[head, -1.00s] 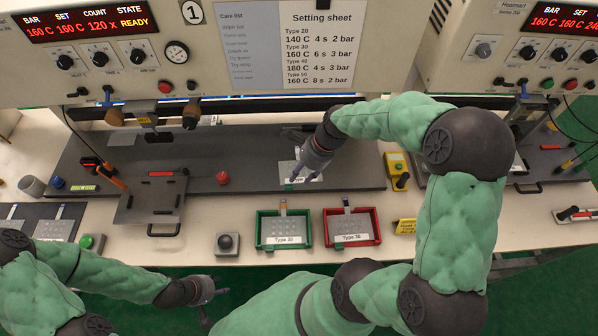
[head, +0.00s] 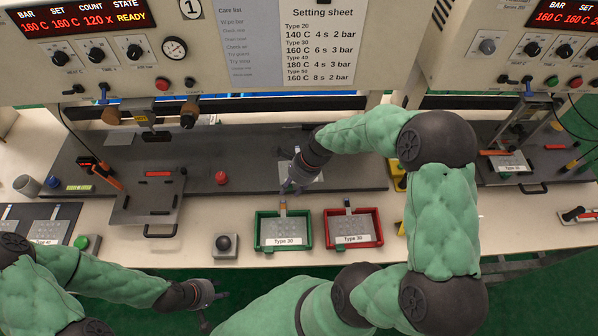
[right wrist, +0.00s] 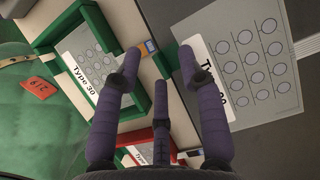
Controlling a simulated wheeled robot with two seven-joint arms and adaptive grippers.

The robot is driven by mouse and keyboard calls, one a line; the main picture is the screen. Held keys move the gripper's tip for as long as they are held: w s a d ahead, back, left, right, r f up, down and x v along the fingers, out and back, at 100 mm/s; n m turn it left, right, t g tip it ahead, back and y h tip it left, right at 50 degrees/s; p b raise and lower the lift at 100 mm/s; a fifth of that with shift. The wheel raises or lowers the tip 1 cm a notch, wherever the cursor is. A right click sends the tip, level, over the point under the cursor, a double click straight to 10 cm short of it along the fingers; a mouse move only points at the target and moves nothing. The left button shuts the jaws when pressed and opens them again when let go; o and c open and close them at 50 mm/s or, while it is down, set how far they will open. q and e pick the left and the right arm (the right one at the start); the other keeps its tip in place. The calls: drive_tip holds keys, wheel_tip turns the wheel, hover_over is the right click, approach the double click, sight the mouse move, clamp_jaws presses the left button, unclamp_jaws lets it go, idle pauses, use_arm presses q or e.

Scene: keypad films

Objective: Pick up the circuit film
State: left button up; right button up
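A pale grey sheet with rows of circles and a "Type 30" label (right wrist: 255,65) lies on the dark plate; it shows partly in the head view (head: 312,174), behind my right gripper. I cannot tell whether it is the circuit film. A similar "Type 30" sheet (right wrist: 88,58) lies in the green tray (head: 258,231). My right gripper (right wrist: 158,68) has its purple fingers apart with nothing between them. One finger overlaps the label edge of the sheet on the plate; contact is unclear. My left gripper (head: 215,291) hangs low in front of the table's edge, its fingers too small to read.
A red tray (head: 378,228), also labelled "Type 30", stands right of the green one. A grey button box (head: 226,246) is left of the trays. The presses stand behind.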

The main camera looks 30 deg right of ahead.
clamp_jaws()
drive_tip(key=shift+r, duration=0.1)
